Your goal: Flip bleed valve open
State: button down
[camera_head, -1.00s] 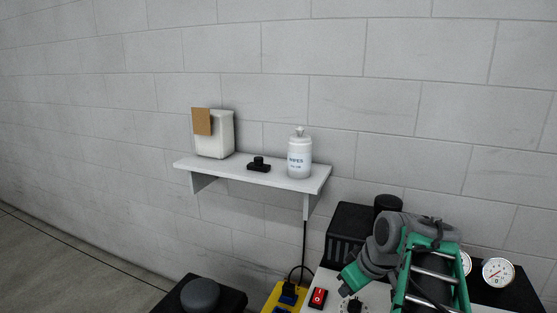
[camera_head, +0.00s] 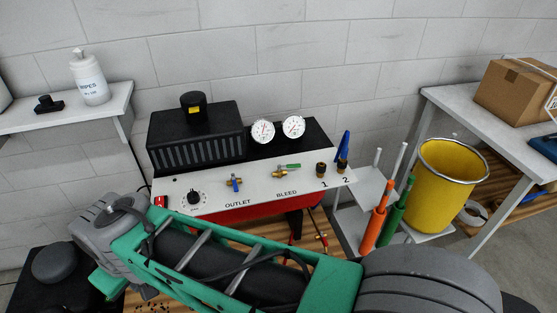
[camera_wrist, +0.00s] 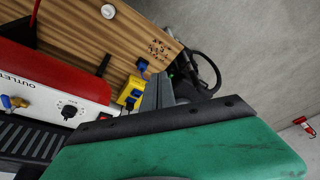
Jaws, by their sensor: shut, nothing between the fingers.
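The bleed valve (camera_head: 279,174) is a brass fitting with a green lever on the white panel, above the word BLEED. Its lever points to the right in the head view, roughly along the panel. The outlet valve (camera_head: 234,184), with a blue handle, is to its left. In the wrist view the outlet valve (camera_wrist: 14,102) shows at the left edge, and the bleed valve is out of frame. My gripper (camera_wrist: 158,90) shows as grey fingers, shut and empty, near a yellow box and away from the valves. In the head view I cannot make out its fingers.
Two gauges (camera_head: 264,131) and a black vented box (camera_head: 195,140) stand behind the panel. A black knob (camera_head: 194,197) is at its left. Orange and green handles (camera_head: 374,229) and a yellow bucket (camera_head: 447,184) are to the right. My arm crosses the front.

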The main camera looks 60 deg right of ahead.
aim_at(289, 166)
jog(key=z, duration=1.05)
